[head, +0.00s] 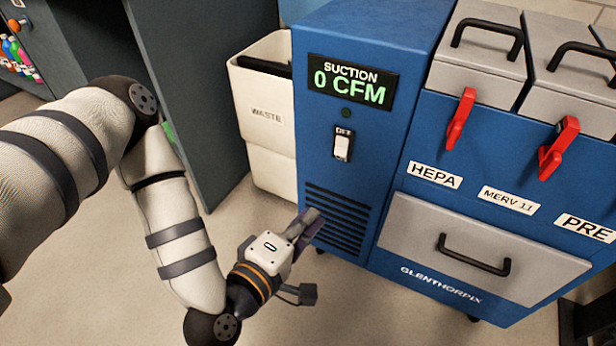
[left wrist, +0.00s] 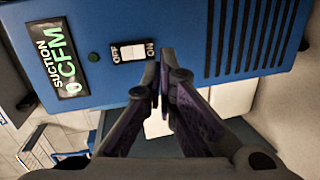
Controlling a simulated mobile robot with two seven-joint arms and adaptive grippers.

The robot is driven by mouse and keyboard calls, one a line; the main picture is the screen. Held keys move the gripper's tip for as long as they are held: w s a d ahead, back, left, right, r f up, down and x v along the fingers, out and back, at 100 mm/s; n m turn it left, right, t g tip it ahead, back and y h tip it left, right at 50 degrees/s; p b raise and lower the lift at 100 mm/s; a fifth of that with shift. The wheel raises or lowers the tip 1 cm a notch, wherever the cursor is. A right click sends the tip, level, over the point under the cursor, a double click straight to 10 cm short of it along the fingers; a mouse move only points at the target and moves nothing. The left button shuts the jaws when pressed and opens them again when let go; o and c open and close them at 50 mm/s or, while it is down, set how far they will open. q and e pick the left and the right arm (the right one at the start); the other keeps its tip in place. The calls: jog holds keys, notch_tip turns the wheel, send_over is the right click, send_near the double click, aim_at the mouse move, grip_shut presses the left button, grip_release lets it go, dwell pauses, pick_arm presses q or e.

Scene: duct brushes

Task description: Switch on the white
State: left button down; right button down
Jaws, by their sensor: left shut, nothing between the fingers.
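A white rocker switch (head: 343,146) sits on the front of a blue suction unit (head: 312,125), under a dark display (head: 350,83) that reads SUCTION 0 CFM in green. An OFF label shows above the switch. In the left wrist view the switch (left wrist: 133,53) lies between OFF and ON labels, just left of the fingertips in the picture. My left gripper (head: 312,218) is shut and empty, in front of the vent slots below the switch. I cannot tell if it touches the panel. My right gripper is in neither view.
A white waste bin (head: 262,135) stands left of the unit. Red latches (head: 460,120), grey lids with black handles, and a grey drawer (head: 480,245) are on the right. A small dark round light (head: 346,113) sits between display and switch. Bare floor lies below.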

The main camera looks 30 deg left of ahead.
aim_at(340, 156)
pick_arm(q)
jog(key=shift+w+a+r+n+t+y, duration=0.65)
jog(key=shift+a+r+n, duration=0.2)
jog(key=shift+a, duration=0.1)
jog(key=w+b, duration=0.1)
jog(key=w, duration=0.3)
jog(key=w+f+b, duration=0.1)
jog(key=w, duration=0.3)
jog(key=w+f+b, duration=0.1)
jog(key=w, duration=0.3)
jog(key=shift+w+d, duration=0.2)
jog(key=shift+w, duration=0.2)
jog(key=shift+w+r, duration=0.1)
jog(key=shift+w, duration=0.45)
